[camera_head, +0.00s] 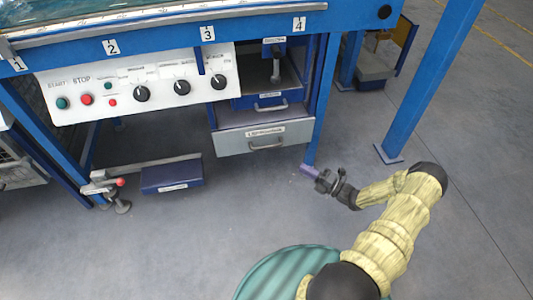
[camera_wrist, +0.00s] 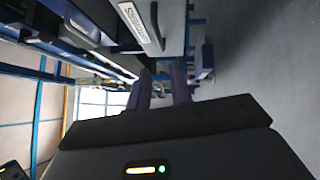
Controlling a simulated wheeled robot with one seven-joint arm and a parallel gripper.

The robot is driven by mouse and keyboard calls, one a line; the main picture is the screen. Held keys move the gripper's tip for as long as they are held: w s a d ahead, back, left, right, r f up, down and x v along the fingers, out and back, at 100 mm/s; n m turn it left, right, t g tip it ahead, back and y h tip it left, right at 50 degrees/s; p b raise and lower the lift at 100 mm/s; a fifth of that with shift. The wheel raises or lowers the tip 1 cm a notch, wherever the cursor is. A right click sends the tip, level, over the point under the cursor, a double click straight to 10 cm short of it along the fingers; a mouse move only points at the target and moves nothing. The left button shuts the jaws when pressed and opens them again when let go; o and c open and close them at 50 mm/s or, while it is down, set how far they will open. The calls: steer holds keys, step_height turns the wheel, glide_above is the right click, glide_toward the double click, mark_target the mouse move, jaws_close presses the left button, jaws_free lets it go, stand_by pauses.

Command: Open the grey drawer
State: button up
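The grey drawer (camera_head: 232,145) is the lowest one in the blue frame, under the control panel's right end in the head view. It has a white label (camera_head: 266,132) and a bar handle (camera_head: 267,146). In the wrist view the grey drawer's labelled front (camera_wrist: 130,14) and handle (camera_wrist: 157,25) show at the top, turned sideways. My gripper (camera_head: 309,169) is to the right of and below the handle in the head view, near a blue leg. In the wrist view its two fingers (camera_wrist: 161,83) are apart with nothing between them. They do not touch the handle.
Above the grey drawer is a blue drawer (camera_head: 258,102) with its own handle. A blue leg (camera_head: 318,110) stands right beside the drawers. A low blue box (camera_head: 172,177) sits to the left. A blue post (camera_head: 425,85) stands at right. The floor before the drawer is clear.

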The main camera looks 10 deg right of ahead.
mark_target(267, 147)
steer(key=shift+w+a+r, duration=0.1)
steer(key=shift+a, duration=0.05)
steer(key=b+x, duration=0.7)
steer(key=x, duration=0.9)
steer(key=shift+w+a, duration=0.15)
steer(key=shift+a, duration=0.1)
steer(key=shift+w+a+r, duration=0.15)
steer(key=shift+w+a, duration=0.05)
jaws_close()
